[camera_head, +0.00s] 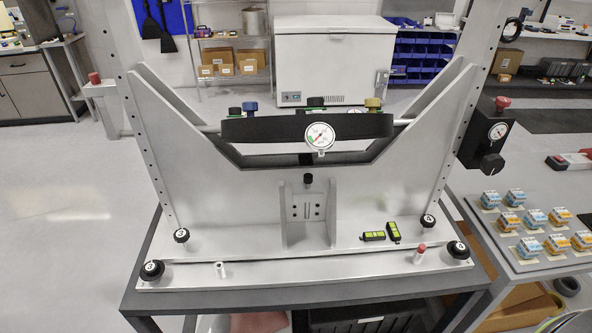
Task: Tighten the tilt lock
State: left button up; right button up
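A grey metal mirror fixture (235,215) stands on a dark table in the camera_head view. A black crossbar (260,130) with a round dial gauge (319,137) spans its uprights. A small black knob (308,179) tops the central bracket. A red knob (95,78) is on the left side bracket. A black box (487,135) on the right upright carries another red knob (503,103) and a dial. No label shows which one is the tilt lock. Neither gripper is in view.
Black numbered knobs (181,236) stand at the base corners, with a short white post (220,269) and a red-topped post (420,253) near the front edge.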

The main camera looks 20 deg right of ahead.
aim_at(502, 102)
jog(key=z, duration=1.8)
